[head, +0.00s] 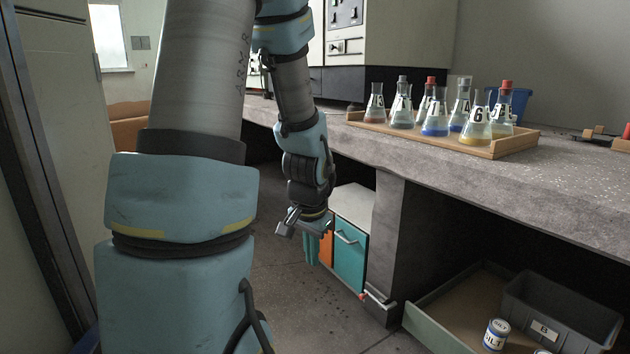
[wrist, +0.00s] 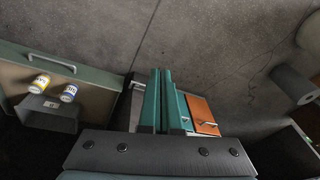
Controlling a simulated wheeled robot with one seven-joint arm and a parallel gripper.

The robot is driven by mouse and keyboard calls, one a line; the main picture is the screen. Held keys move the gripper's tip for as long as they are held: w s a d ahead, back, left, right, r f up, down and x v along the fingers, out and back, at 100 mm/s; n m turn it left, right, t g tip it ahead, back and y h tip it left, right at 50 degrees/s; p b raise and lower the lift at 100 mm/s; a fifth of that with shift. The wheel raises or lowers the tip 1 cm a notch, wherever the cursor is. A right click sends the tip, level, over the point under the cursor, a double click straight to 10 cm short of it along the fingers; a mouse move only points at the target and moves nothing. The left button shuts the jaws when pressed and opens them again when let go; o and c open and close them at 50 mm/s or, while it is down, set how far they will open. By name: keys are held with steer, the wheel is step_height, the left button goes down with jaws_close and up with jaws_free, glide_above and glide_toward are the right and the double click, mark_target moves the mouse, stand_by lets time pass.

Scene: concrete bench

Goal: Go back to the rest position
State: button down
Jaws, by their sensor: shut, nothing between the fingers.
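My gripper (head: 311,248) hangs from my arm in front of the bench in the head view, its fingers pointing down. In the wrist view its two teal fingers (wrist: 158,100) lie side by side, shut with nothing between them. It is off the bench top, over the floor side and close to a small cabinet (head: 350,252) with a teal door and an orange door. The cabinet also shows behind the fingers in the wrist view (wrist: 201,114).
The floor (head: 300,315) below my gripper looks clear.

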steer(key=s+a+r+n+g, duration=0.1)
steer(key=s+a+r+n, duration=0.45)
steer(key=s, duration=0.25)
step_height(320, 180, up, 37)
steer(key=p, duration=3.8)
steer(key=shift+w+a, duration=0.3)
steer(key=shift+w, duration=0.05)
steer(key=shift+n, duration=0.25)
